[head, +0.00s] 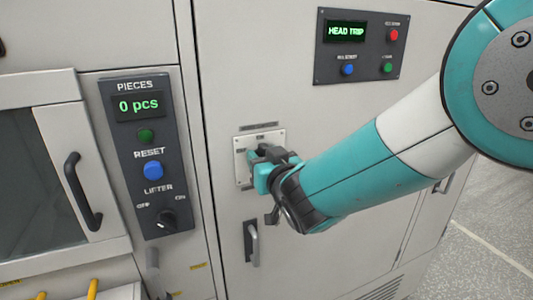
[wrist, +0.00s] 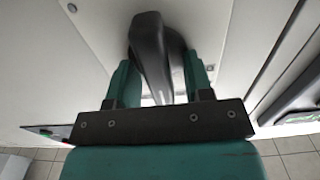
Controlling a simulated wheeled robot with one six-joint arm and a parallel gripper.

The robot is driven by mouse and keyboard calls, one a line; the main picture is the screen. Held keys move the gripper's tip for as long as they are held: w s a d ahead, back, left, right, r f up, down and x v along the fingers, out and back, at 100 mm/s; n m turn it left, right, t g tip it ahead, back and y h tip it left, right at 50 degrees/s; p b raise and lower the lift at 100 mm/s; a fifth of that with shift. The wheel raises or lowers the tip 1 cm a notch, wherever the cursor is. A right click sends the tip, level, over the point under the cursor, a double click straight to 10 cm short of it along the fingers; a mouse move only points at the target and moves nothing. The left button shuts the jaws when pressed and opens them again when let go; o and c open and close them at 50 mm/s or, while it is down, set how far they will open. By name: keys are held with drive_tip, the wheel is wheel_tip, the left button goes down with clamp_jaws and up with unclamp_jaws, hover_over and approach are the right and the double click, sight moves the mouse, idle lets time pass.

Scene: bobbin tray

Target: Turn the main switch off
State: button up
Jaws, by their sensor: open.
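The main switch is a black handle (wrist: 150,35) on a light plate (head: 242,168) fixed to the grey cabinet door. In the wrist view the handle stands between the two teal fingers of my gripper (wrist: 160,70), with one finger on each side. My gripper (head: 267,168) is open and right up at the plate. I cannot tell whether a finger touches the handle. In the head view my gripper hides most of the switch, and the small labels on the plate are too blurred to read surely.
A dark panel (head: 151,212) at left carries a "0 pcs" display, a blue reset button (head: 153,170) and a lifter knob (head: 166,219). A panel (head: 362,69) at upper right reads "HEAD TRIP". A door handle (head: 251,243) sits below the switch.

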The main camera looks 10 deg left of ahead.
drive_tip(key=shift+c, duration=0.2)
clamp_jaws()
drive_tip(key=shift+n+b, duration=0.3)
drive_tip(key=shift+b, duration=0.05)
drive_tip(key=n+b, duration=0.2)
drive_tip(key=shift+a+f+n, duration=0.1)
drive_tip(key=shift+f+n, duration=0.05)
drive_tip(key=shift+n, duration=0.15)
drive_tip(key=n+b, duration=0.3)
drive_tip(key=n, duration=0.2)
drive_tip(key=shift+s+a+f+b, duration=0.1)
drive_tip(key=shift+s+a+b, duration=0.1)
drive_tip(key=shift+b, duration=0.2)
drive_tip(key=n+b, duration=0.1)
drive_tip(key=n, duration=0.2)
drive_tip(key=n+b, duration=0.1)
drive_tip(key=n, duration=0.2)
drive_tip(key=n+b, duration=0.1)
drive_tip(key=n, duration=0.2)
drive_tip(key=shift+s+a+f+n, duration=0.15)
drive_tip(key=shift+f+n, duration=0.15)
